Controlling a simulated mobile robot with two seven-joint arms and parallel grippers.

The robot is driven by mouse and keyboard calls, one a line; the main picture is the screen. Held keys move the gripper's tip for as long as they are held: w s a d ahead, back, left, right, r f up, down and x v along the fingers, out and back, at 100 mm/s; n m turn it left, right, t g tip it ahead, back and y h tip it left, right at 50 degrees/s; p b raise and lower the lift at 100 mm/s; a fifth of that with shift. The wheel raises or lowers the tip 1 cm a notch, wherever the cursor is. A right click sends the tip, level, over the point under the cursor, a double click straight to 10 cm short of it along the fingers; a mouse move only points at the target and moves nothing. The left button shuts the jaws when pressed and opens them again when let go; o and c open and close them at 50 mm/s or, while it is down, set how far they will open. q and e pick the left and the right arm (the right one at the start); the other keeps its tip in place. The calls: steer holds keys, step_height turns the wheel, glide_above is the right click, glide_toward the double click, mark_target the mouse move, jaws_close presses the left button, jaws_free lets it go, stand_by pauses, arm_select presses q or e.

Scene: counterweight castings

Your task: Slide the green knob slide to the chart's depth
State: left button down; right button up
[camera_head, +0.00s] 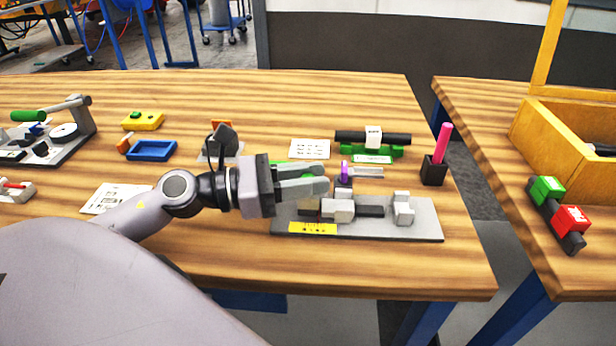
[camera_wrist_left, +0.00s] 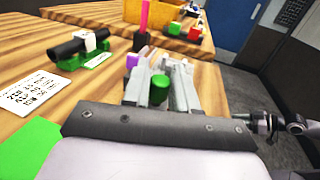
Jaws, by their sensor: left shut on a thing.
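My left gripper (camera_head: 326,177) reaches over the grey fixture plate (camera_head: 425,225) from the left, its fingers pointing right. In the left wrist view the green knob (camera_wrist_left: 160,90) sits between its two fingers, and the gripper is shut on it. In the head view the fingers mostly hide the knob. The plate carries pale blocks and a dark bar (camera_head: 370,211), with a yellow scale strip (camera_head: 313,229) at its front edge. A purple knob (camera_head: 344,172) stands just past the fingertips. A printed white card (camera_head: 309,149) lies behind the plate; its text is unreadable. My right gripper is not seen.
A black bar with a white block rests on a green stand (camera_head: 352,149) behind the fixture. A dark cup with a pink stick (camera_head: 441,145) stands to the right. Another card (camera_head: 103,199) lies at the left. The table's front strip is clear.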

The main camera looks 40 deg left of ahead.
arm_select(q)
steer(key=c, duration=1)
jaws_free()
steer(key=shift+c, duration=0.2)
steer(key=shift+s+a, duration=0.1)
steer(key=shift+s+a+f+b, duration=0.1)
steer(key=shift+s+a+b, duration=0.2)
steer(key=shift+s+a, duration=0.15)
steer(key=shift+b+v, duration=0.65)
steer(key=shift+v, duration=2.2)
